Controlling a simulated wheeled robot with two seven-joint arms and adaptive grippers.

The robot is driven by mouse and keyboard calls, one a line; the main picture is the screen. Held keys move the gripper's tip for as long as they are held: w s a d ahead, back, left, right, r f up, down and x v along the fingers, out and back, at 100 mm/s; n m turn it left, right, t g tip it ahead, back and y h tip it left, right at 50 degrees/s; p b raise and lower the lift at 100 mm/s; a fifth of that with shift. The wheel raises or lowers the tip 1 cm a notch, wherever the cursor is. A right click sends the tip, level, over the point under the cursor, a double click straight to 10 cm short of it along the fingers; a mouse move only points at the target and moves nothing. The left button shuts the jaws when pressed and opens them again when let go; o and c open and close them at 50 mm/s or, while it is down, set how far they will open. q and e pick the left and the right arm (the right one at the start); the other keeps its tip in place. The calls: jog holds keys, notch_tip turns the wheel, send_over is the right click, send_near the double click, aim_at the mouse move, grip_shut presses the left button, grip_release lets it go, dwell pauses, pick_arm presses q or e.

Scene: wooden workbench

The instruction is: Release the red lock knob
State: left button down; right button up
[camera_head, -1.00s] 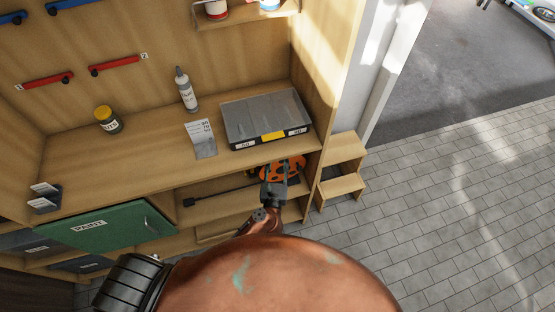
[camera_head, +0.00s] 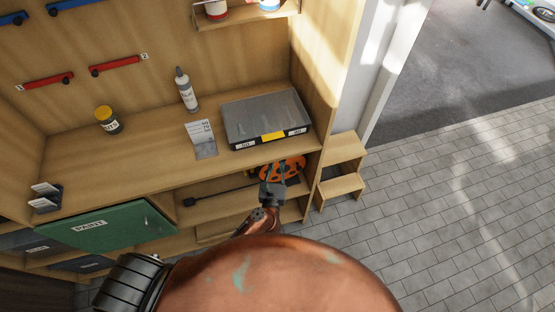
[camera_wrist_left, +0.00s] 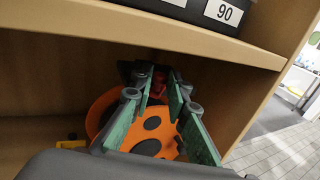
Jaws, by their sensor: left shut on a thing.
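An orange reel (camera_head: 295,163) with dark round holes sits in the shelf bay under the benchtop. It also shows in the left wrist view (camera_wrist_left: 165,133). The red lock knob (camera_wrist_left: 159,80) is a small red piece beyond the reel's near face, between my fingertips and partly hidden by them. My left gripper (camera_head: 281,170) reaches into the bay over the reel. In the left wrist view its green-sided fingers (camera_wrist_left: 160,88) are shut on the red knob. My right gripper is in neither view.
The benchtop edge (camera_wrist_left: 150,32) and a side panel (camera_wrist_left: 265,75) frame the bay closely. A grey organizer case (camera_head: 262,118) stands above it. A dark cable with a plug (camera_head: 190,202) lies to the left on the shelf. Wooden steps (camera_head: 342,165) stand at right.

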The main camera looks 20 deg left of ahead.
pick_arm(q)
jog(key=shift+w+a+m+g+h+p, duration=0.15)
jog(key=shift+a+m+h+p, duration=0.4)
jog(key=shift+m+h, duration=0.65)
jog(key=shift+w+a+m+g+h+p, duration=0.15)
jog(key=shift+a+m+h+p, duration=0.35)
jog(key=shift+h, duration=1.25)
jog(key=shift+w+a+m+h+p, duration=0.15)
jog(key=shift+a+m+h+p, duration=0.35)
jog(key=shift+m+h, duration=0.8)
jog(key=shift+a+h, duration=0.15)
jog(key=shift+h, duration=0.1)
jog(key=c, duration=1.9)
grip_release()
jog(key=shift+o, duration=0.3)
